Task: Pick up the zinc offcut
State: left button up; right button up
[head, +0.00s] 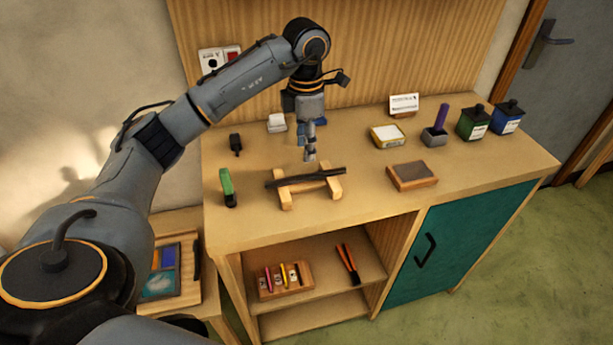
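A long dark strip (304,178) lies across a small wooden rest (335,188) on the bench top. It looks like the zinc offcut, but I cannot tell its metal from here. My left gripper (310,155) points down over the bench, just behind the middle of the strip and apart from it in the picture. Its fingers look close together, but they are too small to tell whether they are open or shut, or whether anything is between them. My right gripper is not in view.
Behind are a black object (235,144), a yellowish box (388,136), a purple-handled tool (439,131) and dark canisters (474,122). The front bench edge is clear.

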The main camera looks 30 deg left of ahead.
aim_at(310, 175)
pick_arm(q)
jog(key=f, duration=0.1)
jog(key=f+p, duration=0.1)
jog(key=f, duration=0.2)
jog(key=shift+w+d+f, duration=0.15)
jog(key=shift+d, duration=0.15)
notch_tip(310, 175, down, 3)
jog(key=shift+d+r+p, duration=0.1)
jog(key=shift+r+p, duration=0.1)
jog(key=shift+p, duration=0.35)
jog(key=shift+w+f, duration=0.1)
jog(key=shift+f, duration=0.25)
jog(key=c, duration=0.7)
grip_shut()
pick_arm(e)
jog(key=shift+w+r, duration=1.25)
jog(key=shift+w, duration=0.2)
